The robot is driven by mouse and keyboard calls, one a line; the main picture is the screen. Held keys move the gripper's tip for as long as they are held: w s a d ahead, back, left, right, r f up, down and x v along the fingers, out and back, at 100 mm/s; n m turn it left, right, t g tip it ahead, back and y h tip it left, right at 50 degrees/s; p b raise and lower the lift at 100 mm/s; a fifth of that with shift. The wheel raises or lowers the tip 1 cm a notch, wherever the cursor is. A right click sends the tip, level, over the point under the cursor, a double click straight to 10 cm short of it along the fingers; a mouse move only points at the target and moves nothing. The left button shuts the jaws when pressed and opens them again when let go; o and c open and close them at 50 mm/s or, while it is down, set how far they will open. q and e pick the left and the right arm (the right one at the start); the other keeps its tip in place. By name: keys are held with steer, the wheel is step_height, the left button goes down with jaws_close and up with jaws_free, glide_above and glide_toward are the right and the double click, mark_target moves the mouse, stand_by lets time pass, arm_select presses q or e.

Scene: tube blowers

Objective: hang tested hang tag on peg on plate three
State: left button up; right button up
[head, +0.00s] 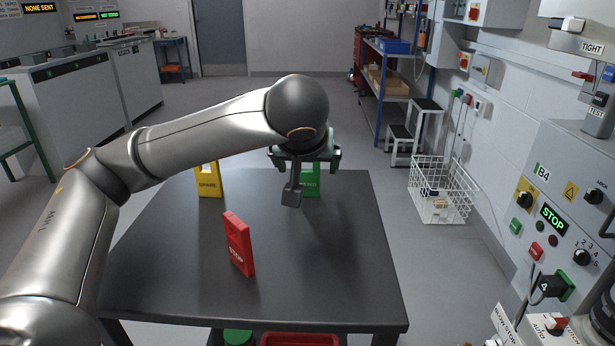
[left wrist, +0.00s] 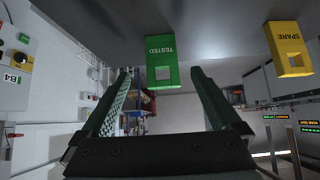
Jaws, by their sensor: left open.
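The green TESTED tag (head: 311,184) stands upright near the far edge of the dark table, partly hidden by my left gripper (head: 307,162). No peg or plate marked three can be made out. My right gripper is not in view.
A yellow SPARE tag (head: 208,180) stands left of the TESTED tag, and a red STOP tag (head: 239,244) stands nearer on the table (head: 340,280). A B4 control panel (head: 570,200) is on the right. A white wire basket (head: 440,195) sits on the floor. The table's right side is clear.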

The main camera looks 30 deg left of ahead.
mark_target(308, 175)
arm_select(q)
steer(key=b+x, duration=0.1)
steer(key=x, duration=0.3)
steer(key=shift+w+a+f, duration=0.1)
steer(key=shift+f, duration=0.2)
steer(key=b+x, duration=0.1)
steer(key=x, duration=0.1)
steer(key=b+x, duration=0.1)
steer(key=x, duration=0.2)
steer(key=shift+w+a+r, duration=0.15)
steer(key=shift+w+a, duration=0.05)
steer(key=shift+a, duration=0.1)
steer(key=shift+r, duration=0.1)
steer(key=c, duration=1.4)
steer(key=shift+r, duration=0.1)
